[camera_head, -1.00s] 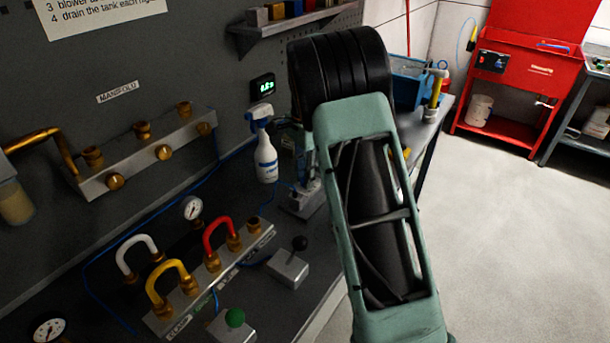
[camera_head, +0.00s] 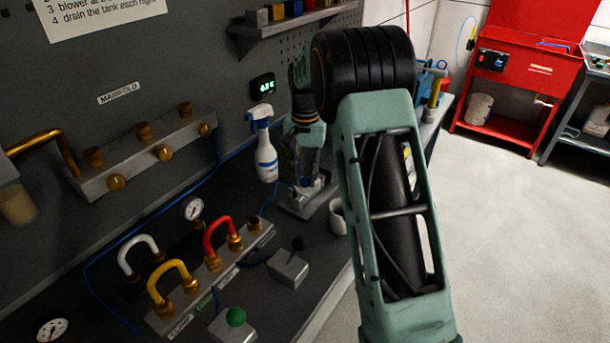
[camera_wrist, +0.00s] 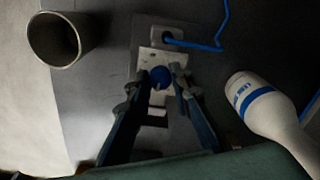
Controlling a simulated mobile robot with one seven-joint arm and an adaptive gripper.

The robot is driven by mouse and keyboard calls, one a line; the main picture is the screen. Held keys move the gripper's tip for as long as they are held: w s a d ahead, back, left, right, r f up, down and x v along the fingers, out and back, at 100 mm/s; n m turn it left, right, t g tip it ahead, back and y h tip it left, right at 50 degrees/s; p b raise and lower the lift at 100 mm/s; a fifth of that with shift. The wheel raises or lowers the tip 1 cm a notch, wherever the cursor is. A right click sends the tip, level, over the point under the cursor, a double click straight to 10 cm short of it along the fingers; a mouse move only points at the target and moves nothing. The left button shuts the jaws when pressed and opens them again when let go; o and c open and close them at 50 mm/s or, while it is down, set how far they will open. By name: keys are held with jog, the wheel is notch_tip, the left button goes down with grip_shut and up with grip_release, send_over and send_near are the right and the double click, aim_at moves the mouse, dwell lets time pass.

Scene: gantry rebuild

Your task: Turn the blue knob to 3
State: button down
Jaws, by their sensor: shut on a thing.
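The blue knob (camera_wrist: 160,77) sits on a pale plate (camera_wrist: 150,61) in the wrist view, with my gripper (camera_wrist: 158,82) around it. The two fingers are on either side of the knob and shut on it. The knob's pointer and any numbers on the plate are too small and dark to read. In the head view my gripper (camera_head: 303,180) reaches down to the metal base (camera_head: 307,203) on the bench; the knob itself is hidden there by the fingers. A small green-digit display (camera_head: 262,86) is on the wall above, its figures hard to read.
A white spray bottle (camera_head: 265,155) stands close to the left of my gripper and shows at the right in the wrist view (camera_wrist: 262,108). A mug (camera_head: 338,217) stands on the other side. A lever box (camera_head: 288,268) and hose manifold (camera_head: 212,262) are nearer. A blue cable (camera_wrist: 222,30) runs from the base.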

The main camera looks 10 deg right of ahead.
aim_at(305, 179)
jog(key=shift+n, duration=0.9)
jog(key=c, duration=1.7)
grip_release()
jog(key=shift+c, duration=0.2)
jog(key=shift+r, duration=0.1)
notch_tip(305, 179, up, 12)
jog(key=shift+w, duration=0.1)
